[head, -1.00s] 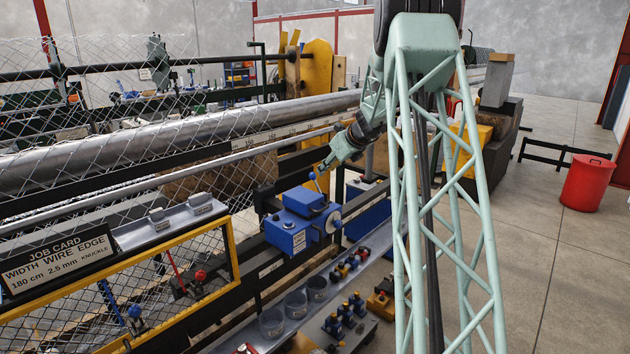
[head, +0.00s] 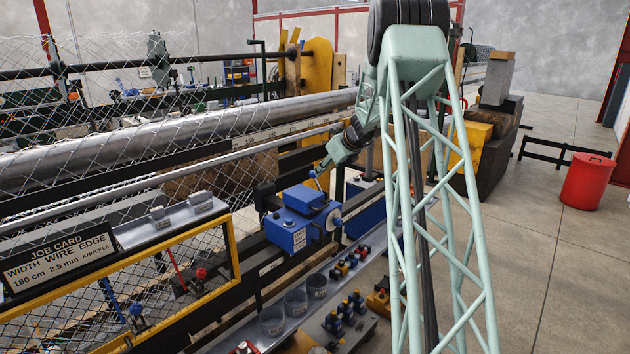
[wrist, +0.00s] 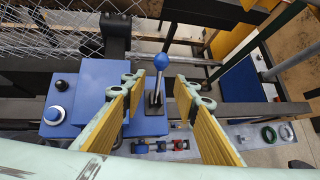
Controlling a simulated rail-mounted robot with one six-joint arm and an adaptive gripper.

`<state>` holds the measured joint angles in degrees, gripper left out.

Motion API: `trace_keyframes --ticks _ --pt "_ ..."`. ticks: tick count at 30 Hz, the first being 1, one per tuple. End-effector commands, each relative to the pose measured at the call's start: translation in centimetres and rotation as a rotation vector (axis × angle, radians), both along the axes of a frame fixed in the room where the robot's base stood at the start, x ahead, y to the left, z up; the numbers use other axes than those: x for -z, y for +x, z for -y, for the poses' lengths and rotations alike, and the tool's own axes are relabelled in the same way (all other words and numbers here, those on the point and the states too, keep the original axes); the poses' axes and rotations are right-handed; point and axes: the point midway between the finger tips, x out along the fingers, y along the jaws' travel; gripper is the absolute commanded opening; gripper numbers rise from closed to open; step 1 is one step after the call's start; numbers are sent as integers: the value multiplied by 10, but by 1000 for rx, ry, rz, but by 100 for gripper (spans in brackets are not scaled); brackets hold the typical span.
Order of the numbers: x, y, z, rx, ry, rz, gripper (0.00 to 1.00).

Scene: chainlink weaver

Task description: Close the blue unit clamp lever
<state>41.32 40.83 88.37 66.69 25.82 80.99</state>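The blue unit (head: 292,230) is a blue box on the dark rail, with a round metal dial on its right side. Its clamp lever, a thin metal stem (wrist: 154,98) with a blue ball knob (wrist: 161,61), stands up from the top. The knob (head: 313,174) is also visible in the head view, close to my gripper (head: 323,170). In the wrist view my gripper (wrist: 159,84) is open, with one yellow-padded finger on each side of the lever and gaps on both sides. The fingers hide part of the unit's top.
A long metal roller (head: 180,125) and chain-link mesh lie behind the unit. A yellow-framed guard (head: 235,250) and a job card (head: 58,262) are at left. A red bin (head: 588,182) stands on open floor at right.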

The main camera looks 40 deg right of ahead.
Motion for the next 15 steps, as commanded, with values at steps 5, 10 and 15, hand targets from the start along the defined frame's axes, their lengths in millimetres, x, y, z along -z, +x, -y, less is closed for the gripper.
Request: trace_keyframes --ticks 5,10,15 --pt "13 13 1 -1 1 -1 28" --pt "24 24 3 0 0 -1 28" --pt "36 35 4 0 0 -1 28"
